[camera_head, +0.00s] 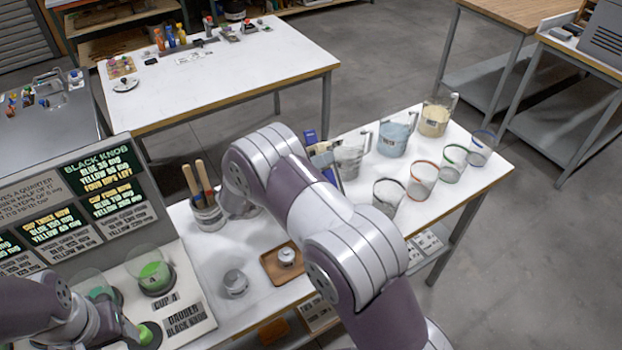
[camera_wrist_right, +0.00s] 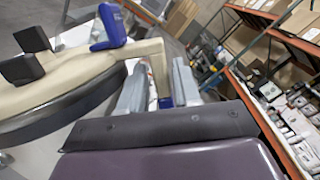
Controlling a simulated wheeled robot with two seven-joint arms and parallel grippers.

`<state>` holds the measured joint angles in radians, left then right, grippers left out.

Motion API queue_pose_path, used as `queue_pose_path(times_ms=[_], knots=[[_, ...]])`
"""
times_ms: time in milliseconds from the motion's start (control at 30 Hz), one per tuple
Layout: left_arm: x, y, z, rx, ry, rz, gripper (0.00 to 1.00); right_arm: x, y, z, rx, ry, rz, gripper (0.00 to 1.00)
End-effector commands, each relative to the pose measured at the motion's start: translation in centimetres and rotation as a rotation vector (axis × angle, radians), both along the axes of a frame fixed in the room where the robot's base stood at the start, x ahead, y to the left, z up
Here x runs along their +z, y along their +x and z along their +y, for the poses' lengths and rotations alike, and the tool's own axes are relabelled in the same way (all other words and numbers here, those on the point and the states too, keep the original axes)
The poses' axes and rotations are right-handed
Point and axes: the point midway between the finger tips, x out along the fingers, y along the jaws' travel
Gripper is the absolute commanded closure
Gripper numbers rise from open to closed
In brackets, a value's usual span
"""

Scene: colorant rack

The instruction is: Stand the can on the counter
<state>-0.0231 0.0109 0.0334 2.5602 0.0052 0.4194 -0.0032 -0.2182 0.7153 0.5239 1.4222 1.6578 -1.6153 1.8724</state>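No can shows for certain; the metal tin (camera_head: 208,215) holding brushes stands upright on the counter (camera_head: 255,240). My right gripper is hidden behind its own arm in the head view. In the right wrist view the two grey fingers of my right gripper (camera_wrist_right: 158,90) stand apart, with a beige bar (camera_wrist_right: 158,65) in or behind the gap. The bar joins a large beige curved body (camera_wrist_right: 75,82) with a dark lower edge and a blue part (camera_wrist_right: 108,28). I cannot tell whether the fingers touch it. My left gripper (camera_head: 108,322) is near the green-filled cups; its fingers are unclear.
Several cups and jugs, including a blue-filled jug (camera_head: 393,138), stand on the counter's right. A wooden tray (camera_head: 273,268) with a small white item and a grey round item (camera_head: 235,283) are in front. A sign panel (camera_head: 90,200) rises at left.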

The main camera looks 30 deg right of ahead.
Motion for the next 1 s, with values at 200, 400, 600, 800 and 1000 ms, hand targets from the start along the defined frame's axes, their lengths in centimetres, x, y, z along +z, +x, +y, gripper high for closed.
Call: queue_pose_path(times_ms=[200,400,600,800,1000], knots=[[1.7,0.0,0.0,0.0,0.0,0.0,0.42,0.2,0.3,-2.4,0.0,0.0,0.001,0.68],[1.5,0.0,0.0,0.0,0.0,0.0,0.42,0.1,0.3,-2.4,0.0,0.0,0.0,0.78],[1.5,0.0,0.0,0.0,0.0,0.0,0.42,0.1,0.3,-2.4,0.001,-0.001,0.0,1.0],[1.6,0.0,0.0,0.0,0.0,0.0,0.42,0.1,0.3,-2.4,0.001,0.001,0.0,1.0],[1.6,0.0,0.0,0.0,0.0,0.0,0.42,0.1,0.3,-2.4,0.001,0.001,0.0,1.0]])
